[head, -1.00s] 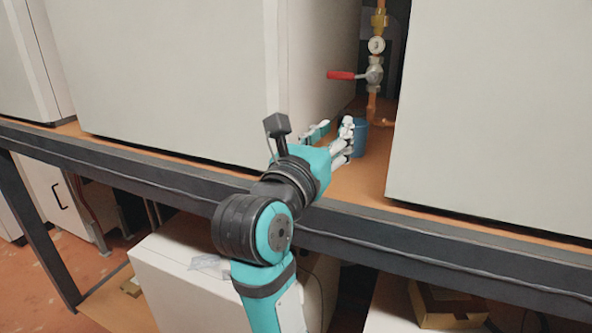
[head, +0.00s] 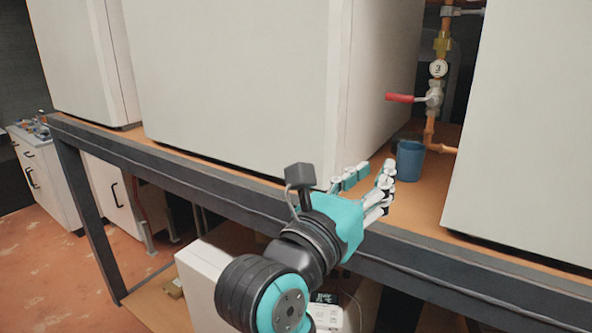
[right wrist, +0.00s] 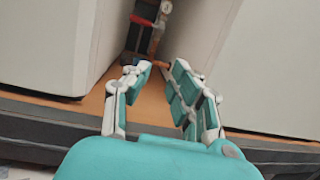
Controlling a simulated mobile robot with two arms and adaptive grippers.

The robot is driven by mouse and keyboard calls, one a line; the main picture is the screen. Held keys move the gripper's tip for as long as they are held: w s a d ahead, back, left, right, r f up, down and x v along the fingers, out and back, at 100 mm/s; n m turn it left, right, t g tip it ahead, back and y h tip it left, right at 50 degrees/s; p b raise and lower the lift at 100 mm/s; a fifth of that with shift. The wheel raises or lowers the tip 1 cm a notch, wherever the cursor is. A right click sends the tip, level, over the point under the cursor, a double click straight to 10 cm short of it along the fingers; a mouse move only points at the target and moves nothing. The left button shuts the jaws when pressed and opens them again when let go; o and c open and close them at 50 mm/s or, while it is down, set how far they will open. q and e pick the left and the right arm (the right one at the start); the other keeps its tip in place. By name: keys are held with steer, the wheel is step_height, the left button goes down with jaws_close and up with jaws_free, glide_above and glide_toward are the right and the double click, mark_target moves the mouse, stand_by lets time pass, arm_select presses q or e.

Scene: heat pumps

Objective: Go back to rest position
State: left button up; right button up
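My right gripper (head: 366,181) is at the front edge of the shelf, in front of the gap between two large white units. Its fingers are spread apart with nothing between them. In the right wrist view the open fingers (right wrist: 160,90) point into the gap, over the shelf. A blue cup (head: 409,160) stands on the shelf beyond the fingertips, apart from them. My left gripper is not in view.
The shelf (head: 447,215) has a dark metal front edge. The large white units (head: 235,80) and (head: 530,140) flank the gap. Copper piping carries a gauge (head: 438,69) and a red-handled valve (head: 400,98). Open floor (head: 40,265) lies at left.

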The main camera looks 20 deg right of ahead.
steer(key=a+y, duration=0.1)
steer(key=a+f+y, duration=0.1)
steer(key=a, duration=0.1)
steer(key=shift+f+t+y, duration=0.15)
steer(key=shift+t+y, duration=0.15)
steer(key=p+x, duration=0.1)
steer(key=x, duration=1.3)
steer(key=shift+w+d+f+p, duration=0.1)
steer(key=shift+w+d+p, duration=0.05)
steer(key=shift+d+p, duration=0.25)
